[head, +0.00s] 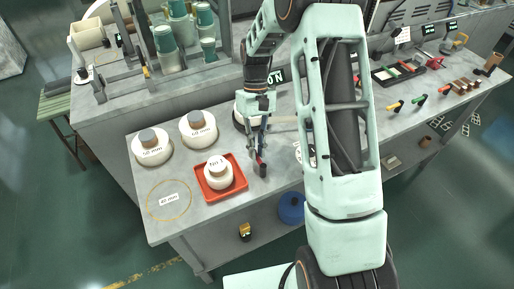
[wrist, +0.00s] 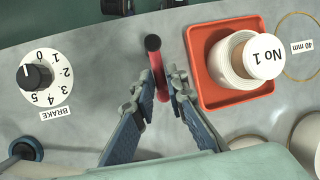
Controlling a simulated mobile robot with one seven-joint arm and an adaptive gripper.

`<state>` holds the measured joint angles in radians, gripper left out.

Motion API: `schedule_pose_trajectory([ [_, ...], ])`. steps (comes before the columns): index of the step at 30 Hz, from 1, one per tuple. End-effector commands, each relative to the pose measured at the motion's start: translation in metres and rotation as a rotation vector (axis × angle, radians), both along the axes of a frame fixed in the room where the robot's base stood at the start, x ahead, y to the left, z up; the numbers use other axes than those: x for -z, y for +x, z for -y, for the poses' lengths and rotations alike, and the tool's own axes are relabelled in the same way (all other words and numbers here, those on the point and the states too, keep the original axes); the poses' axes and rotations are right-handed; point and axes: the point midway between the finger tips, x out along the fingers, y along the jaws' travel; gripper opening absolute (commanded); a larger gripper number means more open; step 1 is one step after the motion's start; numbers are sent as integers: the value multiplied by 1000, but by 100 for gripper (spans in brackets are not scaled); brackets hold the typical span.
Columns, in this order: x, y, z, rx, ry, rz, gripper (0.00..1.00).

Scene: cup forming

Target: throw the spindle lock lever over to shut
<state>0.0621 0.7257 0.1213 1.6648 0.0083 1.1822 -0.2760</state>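The spindle lock lever is a short red bar with a black knob (wrist: 153,44); in the head view its dark knob (head: 263,170) shows near the front edge of the bench. My gripper (wrist: 160,88) is open, with its two blue fingers on either side of the red bar and gaps still visible beside it. In the head view my gripper (head: 257,150) points down at the lever, just right of the red tray. The lever's lower end and pivot are hidden between the fingers.
A red tray (head: 236,190) holding a white "No 1" piece (wrist: 264,56) stands close beside the lever. A brake dial (wrist: 43,78) is on the other side. White "68 mm" pieces (head: 152,154) and a yellow ring (head: 169,215) lie left.

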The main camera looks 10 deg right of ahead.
Motion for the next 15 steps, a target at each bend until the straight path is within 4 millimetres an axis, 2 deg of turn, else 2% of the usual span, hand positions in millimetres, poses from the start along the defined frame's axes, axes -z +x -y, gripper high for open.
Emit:
schedule_pose_trajectory([
  [1,0,0,0,0,0,0,20],
  [3,0,0,0,0,0,0,28],
  [11,0,0,0,1,0,0,28],
  [15,-8,4,1,1,0,1,28],
])
